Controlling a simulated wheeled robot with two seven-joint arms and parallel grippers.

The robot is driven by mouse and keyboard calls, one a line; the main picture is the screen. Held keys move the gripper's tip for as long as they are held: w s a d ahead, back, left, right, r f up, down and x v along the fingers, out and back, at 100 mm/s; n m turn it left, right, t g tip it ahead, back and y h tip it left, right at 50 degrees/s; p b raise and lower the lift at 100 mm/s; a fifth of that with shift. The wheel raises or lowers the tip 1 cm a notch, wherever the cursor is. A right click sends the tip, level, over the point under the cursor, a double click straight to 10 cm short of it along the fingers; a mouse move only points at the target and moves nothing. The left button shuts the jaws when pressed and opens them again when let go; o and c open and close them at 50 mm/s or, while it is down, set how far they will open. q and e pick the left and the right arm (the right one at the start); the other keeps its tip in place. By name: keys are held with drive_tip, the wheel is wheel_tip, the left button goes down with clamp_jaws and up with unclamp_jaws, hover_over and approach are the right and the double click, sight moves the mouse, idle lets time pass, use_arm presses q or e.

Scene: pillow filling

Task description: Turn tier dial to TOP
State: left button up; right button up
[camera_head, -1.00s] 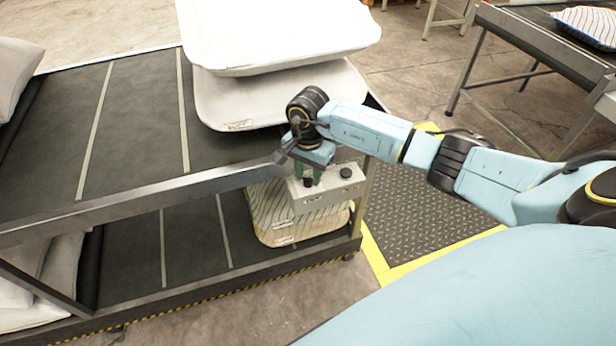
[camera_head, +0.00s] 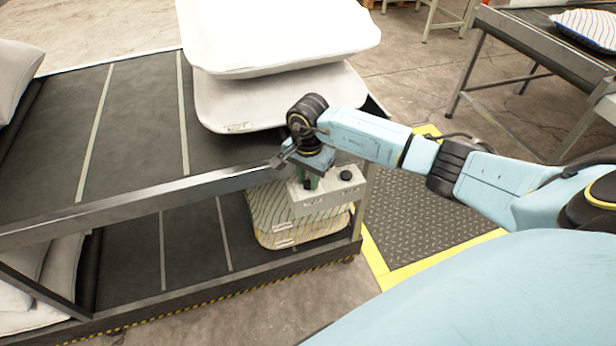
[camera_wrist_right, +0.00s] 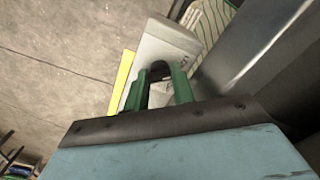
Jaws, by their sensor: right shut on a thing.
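A pale grey control box (camera_head: 322,197) is fixed at the front right corner of the two-tier rack (camera_head: 140,205). It carries two black knobs. The right knob (camera_head: 346,175) is uncovered. The left one is mostly hidden by my right gripper (camera_head: 309,184), which reaches down onto it from above. In the right wrist view the green fingers (camera_wrist_right: 162,80) are closed around a black knob (camera_wrist_right: 160,69) on the box (camera_wrist_right: 165,45). I cannot read the box's labels or tell which way the knob points. My left gripper is not in view.
White pillows (camera_head: 275,35) are stacked on the rack's upper tier. A striped pillow (camera_head: 262,228) lies on the lower tier behind the box. More white pillows are at the left. A black mat with yellow edges (camera_head: 425,225) lies on the floor. Another table (camera_head: 540,45) stands upper right.

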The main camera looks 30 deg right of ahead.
drive_tip(key=shift+m, duration=0.5)
drive_tip(key=m, duration=0.3)
drive_tip(key=shift+r+m+p, duration=0.1)
drive_tip(key=shift+m+p, duration=0.2)
drive_tip(key=shift+p, duration=0.1)
drive_tip(key=shift+m, duration=0.9)
drive_tip(key=m+p, duration=0.1)
drive_tip(key=m, duration=0.2)
drive_tip(key=shift+m, duration=0.3)
drive_tip(key=m+p, duration=0.1)
drive_tip(key=m, duration=0.2)
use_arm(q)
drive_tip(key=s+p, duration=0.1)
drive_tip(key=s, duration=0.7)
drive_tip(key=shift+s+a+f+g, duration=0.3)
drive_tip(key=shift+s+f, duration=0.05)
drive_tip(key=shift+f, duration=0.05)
use_arm(e)
drive_tip(key=shift+m, duration=1.2)
drive_tip(key=o, duration=0.7)
